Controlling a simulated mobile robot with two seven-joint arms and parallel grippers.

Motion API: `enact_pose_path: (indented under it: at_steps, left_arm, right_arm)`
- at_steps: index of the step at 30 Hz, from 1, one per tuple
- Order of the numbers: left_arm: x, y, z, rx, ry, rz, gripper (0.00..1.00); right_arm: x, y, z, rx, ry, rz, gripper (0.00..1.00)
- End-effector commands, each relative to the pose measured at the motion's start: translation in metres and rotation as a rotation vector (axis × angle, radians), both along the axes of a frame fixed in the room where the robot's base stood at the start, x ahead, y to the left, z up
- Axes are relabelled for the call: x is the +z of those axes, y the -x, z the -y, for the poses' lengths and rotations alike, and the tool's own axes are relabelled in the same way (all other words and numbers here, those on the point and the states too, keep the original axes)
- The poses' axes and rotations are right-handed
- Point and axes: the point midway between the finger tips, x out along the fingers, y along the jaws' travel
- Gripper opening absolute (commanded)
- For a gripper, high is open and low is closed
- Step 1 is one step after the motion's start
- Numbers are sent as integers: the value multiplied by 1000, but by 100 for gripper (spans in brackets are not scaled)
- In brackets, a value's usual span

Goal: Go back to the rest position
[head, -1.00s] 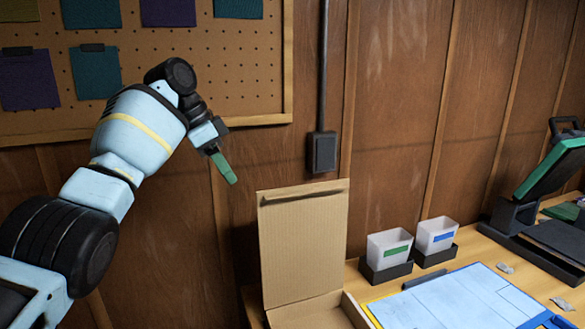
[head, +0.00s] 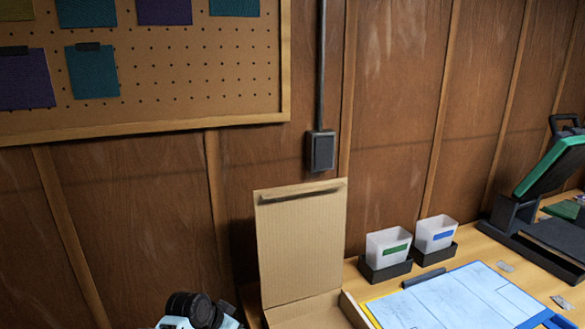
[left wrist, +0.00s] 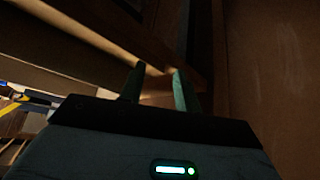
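My left gripper (left wrist: 159,69) shows in the left wrist view. Its two green fingers stand apart with a clear gap and nothing between them, so it is open and empty. In the head view only a dark and pale blue part of my left arm shows at the bottom edge; the gripper itself is out of that picture. My right gripper is in neither view.
An open cardboard box (head: 301,245) stands at the table's left end. Two white bins (head: 387,248) (head: 435,233) in dark holders, a blue sheet (head: 450,300) and a green-topped press (head: 553,165) are right of it. A pegboard (head: 190,90) with cloth swatches hangs on the wall.

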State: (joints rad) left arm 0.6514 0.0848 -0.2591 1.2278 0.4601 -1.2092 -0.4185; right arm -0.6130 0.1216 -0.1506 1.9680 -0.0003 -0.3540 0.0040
Motion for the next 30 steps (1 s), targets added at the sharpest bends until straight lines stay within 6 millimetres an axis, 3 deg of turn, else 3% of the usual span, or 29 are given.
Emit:
enact_pose_path:
  at_steps: [1, 6, 15, 21, 27, 30]
  left_arm:
    - [-23, 17, -3, 29, 5, 3, 33]
    - [-76, 67, -12, 124, 21, 38, 33]
    - [-134, 172, -31, 268, 46, 112, 33]
    - [-148, 248, -44, 345, 62, 167, 33]
    - [-141, 317, -54, 398, 78, 224, 33]
    - [-134, 341, -58, 413, 86, 245, 33]
  right_arm:
    - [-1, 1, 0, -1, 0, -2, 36]
    - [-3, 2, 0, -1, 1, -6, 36]
    - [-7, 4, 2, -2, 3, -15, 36]
    - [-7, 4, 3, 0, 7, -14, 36]
    - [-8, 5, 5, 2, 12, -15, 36]
    - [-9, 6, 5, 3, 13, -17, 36]
